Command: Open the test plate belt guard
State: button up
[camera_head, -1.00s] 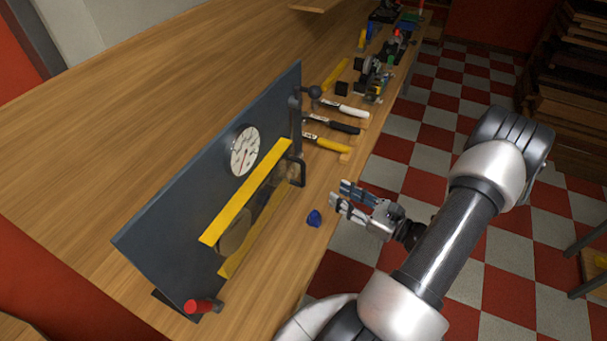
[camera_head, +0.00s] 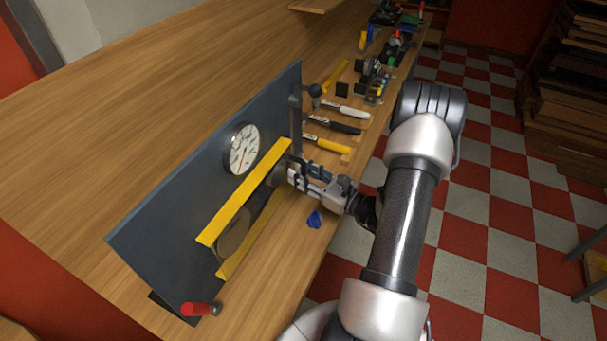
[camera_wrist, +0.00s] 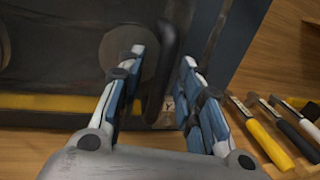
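The test plate (camera_head: 190,200) is a dark grey upright panel on the bench, with a round dial gauge (camera_head: 242,149) on its face. The belt guard (camera_head: 245,193) has yellow long edges and a dark see-through middle with round pulleys behind it. My gripper (camera_head: 291,170) is at the guard's right end with its fingers apart. In the wrist view, the guard's black handle (camera_wrist: 168,62) stands between the two open fingers (camera_wrist: 163,75). I cannot tell whether either finger touches it. In the head view the gripper mostly hides the handle.
A red-handled part (camera_head: 200,309) is at the plate's near lower corner. A small blue object (camera_head: 314,219) lies below my gripper. White-, black- and yellow-handled tools (camera_head: 333,146) lie on the bench right of the plate. A dark post with a knob (camera_head: 314,91) stands at the plate's far edge.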

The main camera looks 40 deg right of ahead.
jog(key=shift+c, duration=0.2)
grip_shut()
dwell(0.5)
